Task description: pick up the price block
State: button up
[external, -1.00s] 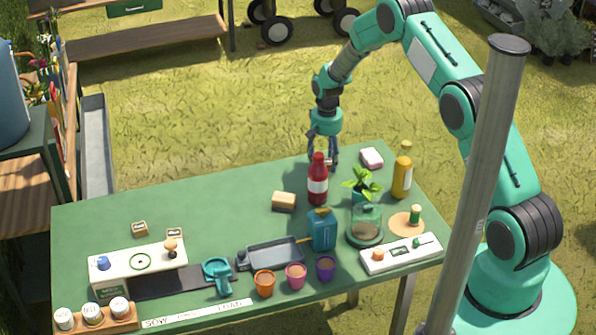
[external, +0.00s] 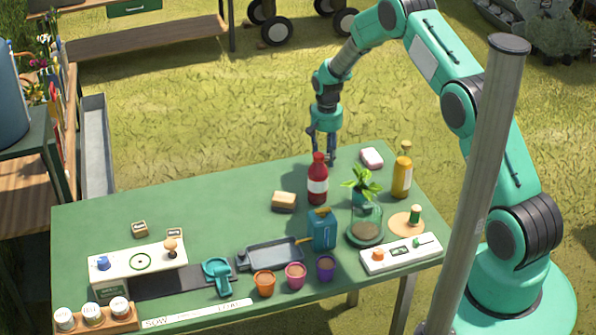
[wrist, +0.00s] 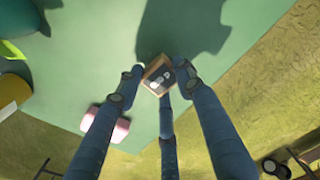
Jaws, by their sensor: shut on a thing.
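My gripper (external: 322,158) is above the far edge of the green table, behind the red bottle. In the wrist view its fingers are closed around a small wooden block with a dark face and pale markings, the price block (wrist: 157,75). The block sits between the fingertips, slightly tilted. Its shadow falls on the green tabletop away from it, so it appears raised. In the external view I cannot make out the block among the fingers.
The red bottle (external: 317,182) stands just in front of my gripper. A pink block (external: 371,158) lies to the right, near a yellow bottle (external: 402,172) and a potted plant (external: 362,185). A tan sponge (external: 284,200) is at left. The left middle of the green table (external: 200,200) is mostly clear.

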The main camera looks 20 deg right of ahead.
notch_tip(320, 180, up, 9)
jog(key=shift+f, duration=0.15)
jog(key=shift+s, duration=0.1)
dwell(0.8)
jog(key=s+d+r+n+p, duration=0.1)
jog(key=s+d+r, duration=0.1)
jog(key=s, duration=0.8)
jog(key=s+d+r+n+p, duration=0.1)
jog(key=s+r, duration=0.3)
jog(key=s, duration=0.6)
jog(key=shift+d+p, duration=0.55)
jog(key=shift+p, duration=0.25)
jog(key=shift+s, duration=0.1)
send_over(362, 188)
jog(key=shift+f, duration=3.05)
jog(key=shift+s+f, duration=0.1)
jog(key=shift+f, duration=1.75)
